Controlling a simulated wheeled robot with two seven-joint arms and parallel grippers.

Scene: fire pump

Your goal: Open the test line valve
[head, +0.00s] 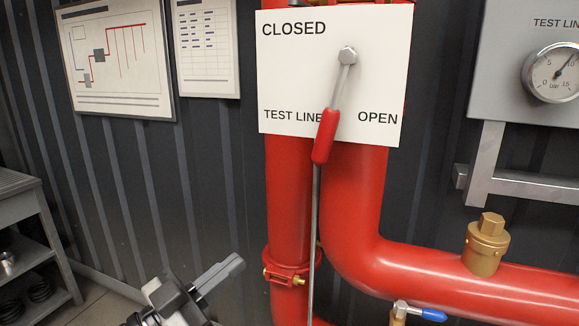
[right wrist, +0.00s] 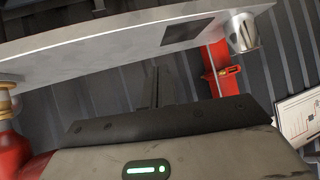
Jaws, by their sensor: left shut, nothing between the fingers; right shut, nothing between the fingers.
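The test line valve lever has a red grip (head: 325,136) on a grey metal arm that turns on a hex bolt. The lever hangs downward, leaning slightly left, in front of a white plate (head: 285,75). The plate reads CLOSED at upper left, TEST LINE at lower left and OPEN at lower right. The grip covers the end of the words TEST LINE. My left gripper (head: 232,264) is shut and empty, below and left of the lever, apart from it. My right gripper (right wrist: 158,88) shows only in the right wrist view, with its dark fingers together and empty.
Red pipes (head: 350,215) run down behind the plate and bend right. A brass fitting (head: 485,245) and a blue-handled valve (head: 430,314) sit low right. A pressure gauge (head: 553,72) is at upper right. A shelf (head: 30,220) stands left. A pale bar (right wrist: 120,35) crosses the right wrist view.

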